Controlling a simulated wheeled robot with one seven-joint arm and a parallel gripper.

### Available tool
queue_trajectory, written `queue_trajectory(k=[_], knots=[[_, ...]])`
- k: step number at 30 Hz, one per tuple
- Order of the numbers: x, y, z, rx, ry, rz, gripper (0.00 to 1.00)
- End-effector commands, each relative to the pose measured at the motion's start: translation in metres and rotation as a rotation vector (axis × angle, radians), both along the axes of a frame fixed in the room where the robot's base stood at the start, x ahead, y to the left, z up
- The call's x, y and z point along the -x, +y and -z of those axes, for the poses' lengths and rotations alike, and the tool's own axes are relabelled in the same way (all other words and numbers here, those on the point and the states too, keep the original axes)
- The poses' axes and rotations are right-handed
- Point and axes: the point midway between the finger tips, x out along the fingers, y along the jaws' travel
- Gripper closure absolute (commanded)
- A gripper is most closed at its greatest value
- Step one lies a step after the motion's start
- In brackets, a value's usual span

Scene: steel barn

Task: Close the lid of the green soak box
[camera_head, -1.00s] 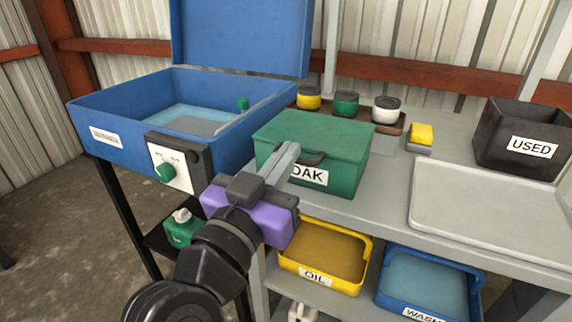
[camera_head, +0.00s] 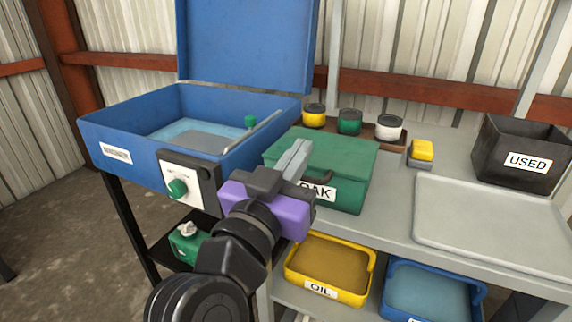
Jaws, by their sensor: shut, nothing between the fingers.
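The green soak box (camera_head: 350,198) stands on the grey bench beside the blue washer. Its green lid (camera_head: 330,150) lies flat over the top and looks closed. A dark handle (camera_head: 321,178) sits at the lid's front edge, partly behind my fingers. The front label is partly hidden by my gripper, leaving "AK" readable. My gripper (camera_head: 300,157) is shut and empty. Its grey fingers point up and away over the box's front left part; I cannot tell whether they touch the lid.
A blue washer (camera_head: 120,165) with its lid raised stands at left. Several small jars stand on a brown rack (camera_head: 385,142) behind the box. A black USED bin (camera_head: 520,150) and a pale tray (camera_head: 490,220) are at right. Yellow (camera_head: 325,292) and blue (camera_head: 430,311) trays sit below.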

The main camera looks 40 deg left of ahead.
Motion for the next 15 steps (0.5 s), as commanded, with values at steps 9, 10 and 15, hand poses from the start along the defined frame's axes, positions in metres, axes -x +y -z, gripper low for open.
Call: queue_trajectory(k=[9,10,15], knots=[[0.065,-0.015,0.007,0.000,-0.002,-0.002,1.00],[0.070,-0.017,0.008,0.000,-0.001,-0.002,1.00],[0.089,-0.021,0.011,0.000,-0.002,0.000,1.00]])
